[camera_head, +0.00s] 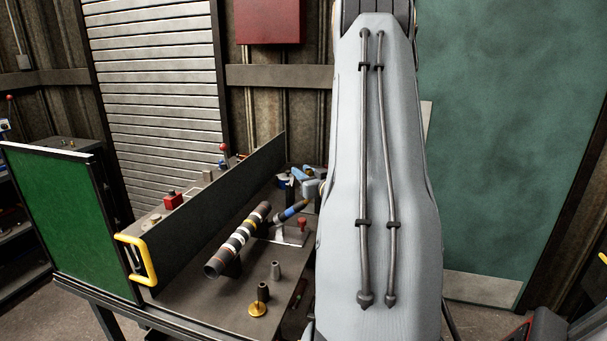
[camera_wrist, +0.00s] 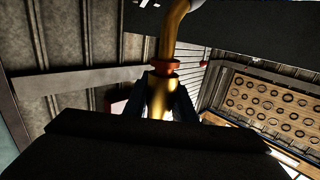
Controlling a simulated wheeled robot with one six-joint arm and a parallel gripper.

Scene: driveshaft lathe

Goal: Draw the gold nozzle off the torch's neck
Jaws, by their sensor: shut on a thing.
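In the wrist view the gold nozzle (camera_wrist: 159,98) stands between the two dark fingers of my gripper (camera_wrist: 164,82), which is shut on it. Just above the fingers an orange-red ring (camera_wrist: 166,65) sits at the nozzle's upper end. The torch's neck (camera_wrist: 175,32), a curved gold-brown tube, rises from that ring, in line with the nozzle and with no gap that I can see. The nozzle's lower end is hidden by my gripper's dark body. In the head view my arm covers much of the right side, and I cannot make out the nozzle there.
In the head view a banded shaft (camera_head: 240,240) lies across the bench (camera_head: 215,310). Small dark pieces stand in front of it, one (camera_head: 263,292) by a gold disc (camera_head: 257,310). A dark upright panel (camera_head: 215,180) and a green screen (camera_head: 65,220) bound the left.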

